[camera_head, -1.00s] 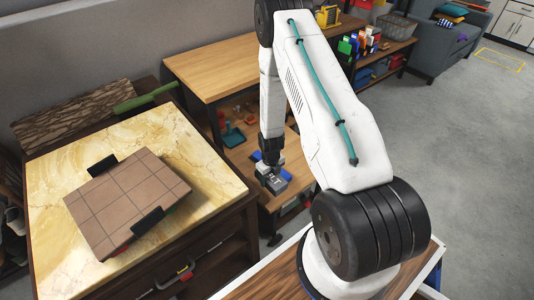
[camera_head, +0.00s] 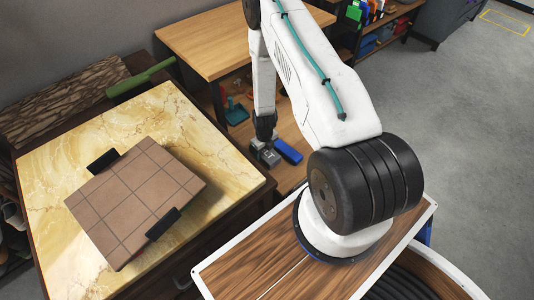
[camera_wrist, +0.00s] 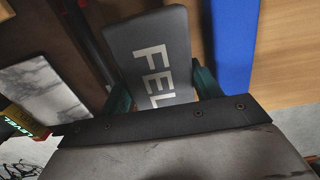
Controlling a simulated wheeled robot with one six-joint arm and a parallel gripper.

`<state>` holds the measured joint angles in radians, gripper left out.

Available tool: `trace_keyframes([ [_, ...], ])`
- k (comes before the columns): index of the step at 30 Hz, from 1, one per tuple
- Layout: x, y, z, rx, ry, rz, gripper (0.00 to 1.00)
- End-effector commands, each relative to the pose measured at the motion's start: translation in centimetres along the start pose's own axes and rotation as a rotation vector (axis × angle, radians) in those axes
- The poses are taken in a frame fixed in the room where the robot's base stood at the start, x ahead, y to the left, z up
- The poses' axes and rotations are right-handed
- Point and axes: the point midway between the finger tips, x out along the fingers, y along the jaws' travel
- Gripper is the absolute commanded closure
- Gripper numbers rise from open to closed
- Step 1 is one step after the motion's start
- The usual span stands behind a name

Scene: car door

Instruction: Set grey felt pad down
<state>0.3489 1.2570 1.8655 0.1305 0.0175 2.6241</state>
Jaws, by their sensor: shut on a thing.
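My gripper (camera_wrist: 163,92) is shut on the grey felt pad (camera_wrist: 148,42), a dark grey block with white letters reading "FEL". The dark green fingers stand on both sides of it, and its lower end is hidden behind my gripper's body. In the head view, the pad (camera_head: 266,157) is at the end of my downward arm, by the low wooden shelf (camera_head: 240,142). I cannot tell whether it touches the shelf.
A blue block (camera_head: 287,151) lies close to the right of the pad. The wooden tabletop (camera_head: 225,40) stands above and behind. A marble-topped table (camera_head: 60,180) with a brown tiled board (camera_head: 135,200) is at left.

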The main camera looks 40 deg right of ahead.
Motion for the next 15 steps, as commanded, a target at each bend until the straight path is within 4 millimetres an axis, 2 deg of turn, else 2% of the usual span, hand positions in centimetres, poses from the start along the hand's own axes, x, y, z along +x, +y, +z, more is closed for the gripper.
trace_keyframes([
  [3,2.0,0.1,-0.1,0.000,0.002,0.001,0.62],
  [6,2.8,0.0,-0.1,0.002,0.002,0.000,0.62],
  [15,3.0,-0.2,-0.1,0.004,0.001,0.000,0.62],
])
